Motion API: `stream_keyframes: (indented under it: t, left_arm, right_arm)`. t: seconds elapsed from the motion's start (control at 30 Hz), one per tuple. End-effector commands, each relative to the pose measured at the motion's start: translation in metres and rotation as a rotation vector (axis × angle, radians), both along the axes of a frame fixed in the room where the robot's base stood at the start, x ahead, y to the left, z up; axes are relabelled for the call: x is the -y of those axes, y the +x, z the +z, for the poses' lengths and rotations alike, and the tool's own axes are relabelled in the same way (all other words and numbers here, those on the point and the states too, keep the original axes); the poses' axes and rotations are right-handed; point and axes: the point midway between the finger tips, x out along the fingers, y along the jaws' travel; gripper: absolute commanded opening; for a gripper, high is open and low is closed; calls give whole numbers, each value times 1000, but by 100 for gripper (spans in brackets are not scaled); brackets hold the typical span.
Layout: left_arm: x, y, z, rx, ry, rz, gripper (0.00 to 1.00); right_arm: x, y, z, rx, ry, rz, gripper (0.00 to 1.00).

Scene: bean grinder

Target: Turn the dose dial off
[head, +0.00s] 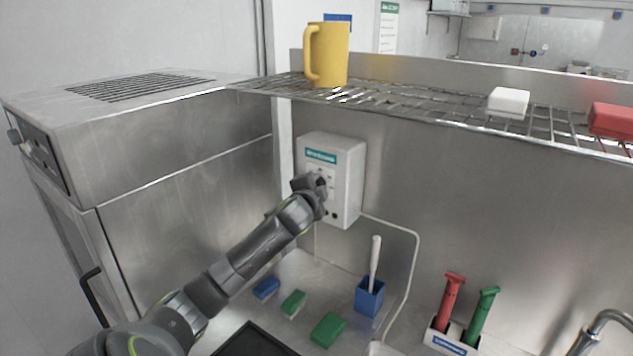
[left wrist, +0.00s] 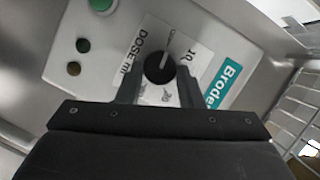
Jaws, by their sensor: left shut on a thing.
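The dose dial (left wrist: 159,68) is a round black knob with a white pointer line, on a white label reading "DOSE ml" in the left wrist view. Its pointer aims toward the top of that picture, near small print that I cannot read for sure. My left gripper (left wrist: 158,83) has its fingers on either side of the dial and is shut on it. In the head view my left gripper (head: 316,187) is at the front of the white wall box (head: 347,185) and hides the dial. My right gripper is out of view.
A wire shelf (head: 430,108) above holds a yellow jug (head: 330,55), a white block (head: 508,102) and a red block (head: 612,120). Below are a blue holder (head: 369,297) with a white-handled tool, green blocks, and a rack (head: 450,340) with red and green handles.

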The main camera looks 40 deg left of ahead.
Motion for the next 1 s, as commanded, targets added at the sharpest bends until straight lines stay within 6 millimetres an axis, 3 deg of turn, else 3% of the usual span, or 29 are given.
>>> stream_keyframes:
  t: [0.63, 0.67, 0.8, 1.0]
  left_arm:
    - [-1, 0, -1, 4, -50, 0, 11]
    - [-1, 0, -1, 4, -50, 0, 38]
    - [0, 0, -1, 4, -49, 0, 55]
    - [0, 0, 0, 5, -48, 0, 55]
  right_arm:
    - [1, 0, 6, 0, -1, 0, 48]
    - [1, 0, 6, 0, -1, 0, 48]
    - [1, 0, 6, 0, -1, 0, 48]
    - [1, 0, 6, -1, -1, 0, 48]
